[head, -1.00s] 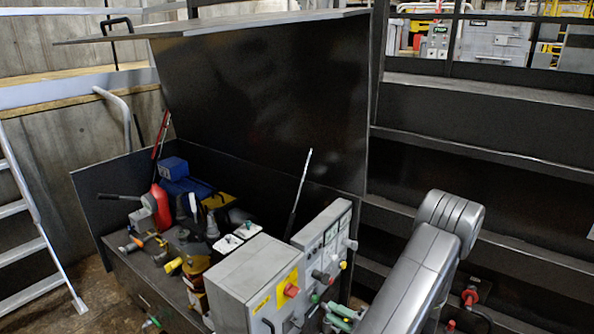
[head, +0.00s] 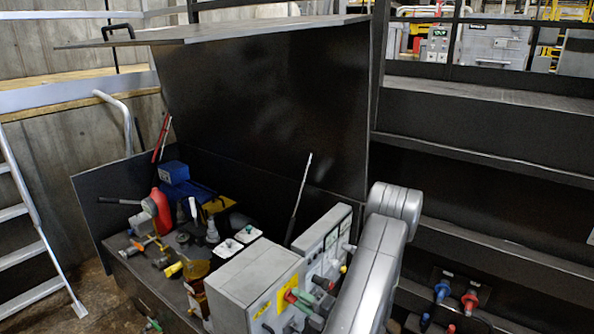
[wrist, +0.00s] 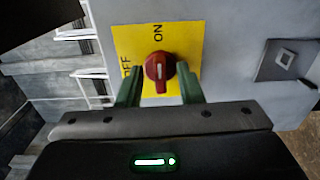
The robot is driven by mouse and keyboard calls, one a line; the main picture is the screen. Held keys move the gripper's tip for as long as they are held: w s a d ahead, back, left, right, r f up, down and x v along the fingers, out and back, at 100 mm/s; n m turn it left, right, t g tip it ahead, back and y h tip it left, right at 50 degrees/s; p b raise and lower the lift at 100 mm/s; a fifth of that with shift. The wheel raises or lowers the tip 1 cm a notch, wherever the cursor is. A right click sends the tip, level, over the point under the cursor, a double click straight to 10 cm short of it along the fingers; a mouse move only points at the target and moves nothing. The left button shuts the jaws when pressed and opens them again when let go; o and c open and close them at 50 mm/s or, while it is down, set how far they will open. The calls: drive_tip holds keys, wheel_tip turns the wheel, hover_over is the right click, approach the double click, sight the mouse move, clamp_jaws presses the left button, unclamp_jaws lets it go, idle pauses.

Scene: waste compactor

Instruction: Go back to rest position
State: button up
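A red rotary knob (wrist: 160,70) sits on a yellow plate (wrist: 128,44) marked ON and OFF in the wrist view. Its grip lies upright in that picture, in line with ON. The plate is on the grey control box (head: 240,284), low in the middle of the head view. My gripper (wrist: 159,72) has its green fingers apart, one on each side of the knob, with a small gap on both sides.
A second grey panel (head: 322,236) with coloured buttons stands beside the box. Tools and a red container (head: 161,208) lie on the dark bench to the left, under a raised lid (head: 270,110). Blue and red connectors (head: 470,302) are at the lower right.

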drive_tip(key=shift+s+n+b, duration=0.15)
drive_tip(key=shift+n+b, duration=4.15)
drive_tip(key=shift+b, duration=0.05)
drive_tip(key=shift+s+n+b, duration=0.1)
drive_tip(key=shift+n+b, duration=4.2)
drive_tip(key=shift+b, duration=0.05)
drive_tip(key=shift+r, duration=0.2)
